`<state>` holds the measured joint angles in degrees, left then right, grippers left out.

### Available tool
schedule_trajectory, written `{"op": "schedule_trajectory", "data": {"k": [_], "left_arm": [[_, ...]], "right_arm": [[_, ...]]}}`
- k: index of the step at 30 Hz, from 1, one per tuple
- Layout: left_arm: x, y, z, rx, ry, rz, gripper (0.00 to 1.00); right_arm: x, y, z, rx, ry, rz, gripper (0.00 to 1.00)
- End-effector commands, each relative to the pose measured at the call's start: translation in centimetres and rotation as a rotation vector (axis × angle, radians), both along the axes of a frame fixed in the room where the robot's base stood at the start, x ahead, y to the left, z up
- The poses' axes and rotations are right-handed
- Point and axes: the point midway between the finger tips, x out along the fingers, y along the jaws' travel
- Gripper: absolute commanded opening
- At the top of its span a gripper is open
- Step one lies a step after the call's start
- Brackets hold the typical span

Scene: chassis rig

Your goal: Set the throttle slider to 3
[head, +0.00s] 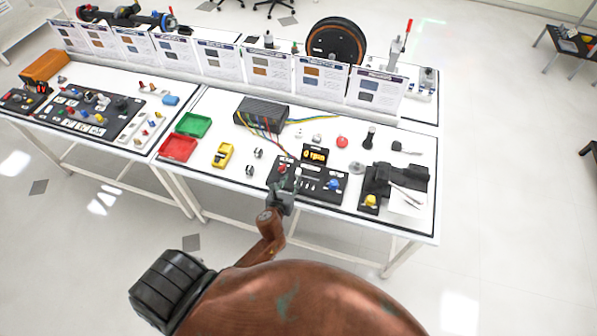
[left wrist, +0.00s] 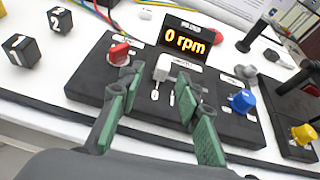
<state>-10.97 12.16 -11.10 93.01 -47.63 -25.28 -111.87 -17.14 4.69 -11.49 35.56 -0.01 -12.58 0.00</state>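A black control panel (head: 322,193) lies near the front edge of the right table. It carries an orange display (left wrist: 186,39) reading 0 rpm, a red knob (left wrist: 119,54) and a blue knob (left wrist: 241,101). A pale slider handle (left wrist: 165,68) sits below the display, with small white markings near it; I cannot read its setting. My left gripper (head: 282,196) is at the panel's front left. In the left wrist view its green-padded fingers (left wrist: 158,92) are apart with nothing between them, the handle just beyond their tips. My right gripper is not in view.
A black device with a yellow knob (head: 370,201) stands right of the panel. Red (head: 178,148) and green (head: 194,124) trays and a yellow meter (head: 223,154) lie to its left. A dark box with coloured wires (head: 262,112) is behind. Upright instruction sheets line the back.

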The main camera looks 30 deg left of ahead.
Motion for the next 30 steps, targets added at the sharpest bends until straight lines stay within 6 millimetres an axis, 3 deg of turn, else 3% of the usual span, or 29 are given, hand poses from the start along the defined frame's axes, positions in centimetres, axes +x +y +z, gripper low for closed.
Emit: {"op": "schedule_trajectory", "data": {"k": [6, 18, 30], "left_arm": [[2.1, -0.3, -0.7, 0.066, 0.005, -0.051, 0.32], [7.0, 1.0, -2.9, 0.062, 0.005, -0.046, 0.32], [7.5, 1.2, -3.1, 0.061, 0.005, -0.045, 0.30]], "right_arm": [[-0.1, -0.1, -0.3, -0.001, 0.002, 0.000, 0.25], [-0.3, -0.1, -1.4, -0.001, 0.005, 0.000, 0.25], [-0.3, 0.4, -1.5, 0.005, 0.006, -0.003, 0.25]]}}
